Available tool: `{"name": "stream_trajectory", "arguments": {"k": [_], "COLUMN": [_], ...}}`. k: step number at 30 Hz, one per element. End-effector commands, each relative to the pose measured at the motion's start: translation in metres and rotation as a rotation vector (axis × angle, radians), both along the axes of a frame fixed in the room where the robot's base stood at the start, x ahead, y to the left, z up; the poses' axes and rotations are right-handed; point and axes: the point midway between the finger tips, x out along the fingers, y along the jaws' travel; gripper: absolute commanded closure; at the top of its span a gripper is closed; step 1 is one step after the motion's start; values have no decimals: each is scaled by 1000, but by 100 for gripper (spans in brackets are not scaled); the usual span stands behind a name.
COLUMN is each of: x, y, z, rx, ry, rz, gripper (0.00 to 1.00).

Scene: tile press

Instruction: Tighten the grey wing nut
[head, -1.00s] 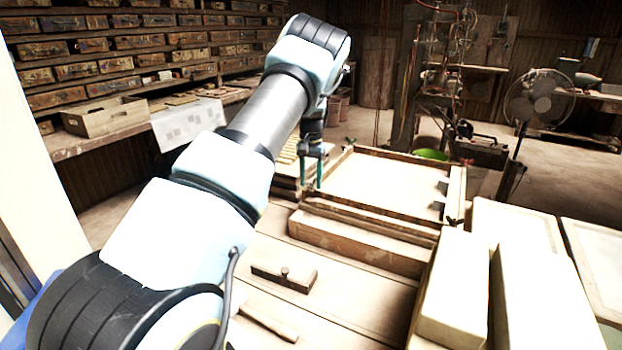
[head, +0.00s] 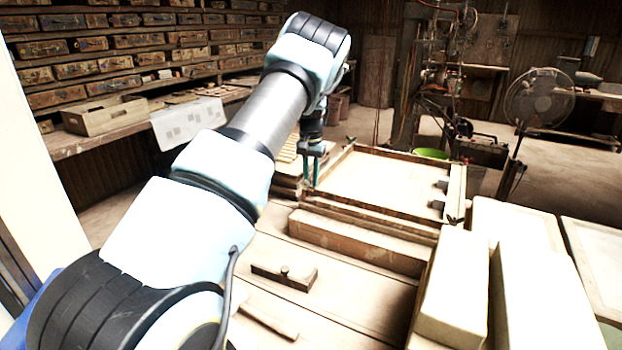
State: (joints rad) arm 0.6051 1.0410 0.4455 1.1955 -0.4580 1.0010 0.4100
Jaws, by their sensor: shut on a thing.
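A wooden frame (head: 378,213) with a pale flat panel (head: 370,182) inside it stands on the bench. My gripper (head: 311,184) points down at the frame's near left corner. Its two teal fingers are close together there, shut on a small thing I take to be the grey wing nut. The nut itself is hidden between the fingertips and too small to make out. A small dark fitting (head: 454,220) shows at the frame's near right corner.
A wooden block with a knob (head: 284,276) lies on the bench in front of the frame. Long pale blocks (head: 455,290) stand at the right. A fan (head: 540,98) and a green bowl (head: 431,153) are behind. Shelves of wooden boxes line the back left.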

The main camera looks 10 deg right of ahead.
Motion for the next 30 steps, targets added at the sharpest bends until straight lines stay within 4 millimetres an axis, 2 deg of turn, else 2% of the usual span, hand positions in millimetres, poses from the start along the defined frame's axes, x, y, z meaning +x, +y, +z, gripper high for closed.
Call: {"name": "stream_trajectory", "arguments": {"k": [19,30], "x": [0,1], "y": [-1,0], "z": [0,-1], "rx": [-2,-3], "ry": [0,-1], "rz": [-34,-202], "gripper": [100,100]}}
